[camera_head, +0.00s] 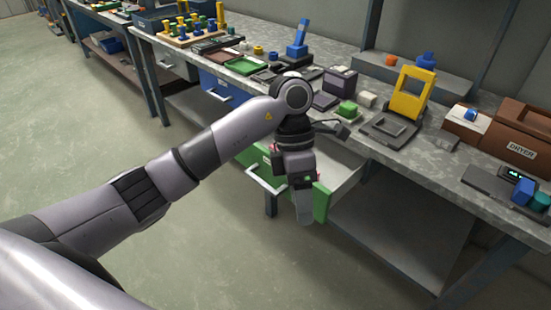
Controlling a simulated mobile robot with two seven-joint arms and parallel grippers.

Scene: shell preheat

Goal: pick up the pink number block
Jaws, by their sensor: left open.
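My left gripper (304,208) points down at the open green drawer (321,203) under the workbench. It is open, and its fingers are seen nearly edge-on. I cannot clearly make out the pink number block. Only small pinkish specks show beside the gripper, and my wrist and gripper hide much of the drawer's inside. I see nothing held between the fingers. My right gripper is out of view.
A blue drawer (222,88) is left of the green one. The floor in front is clear.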

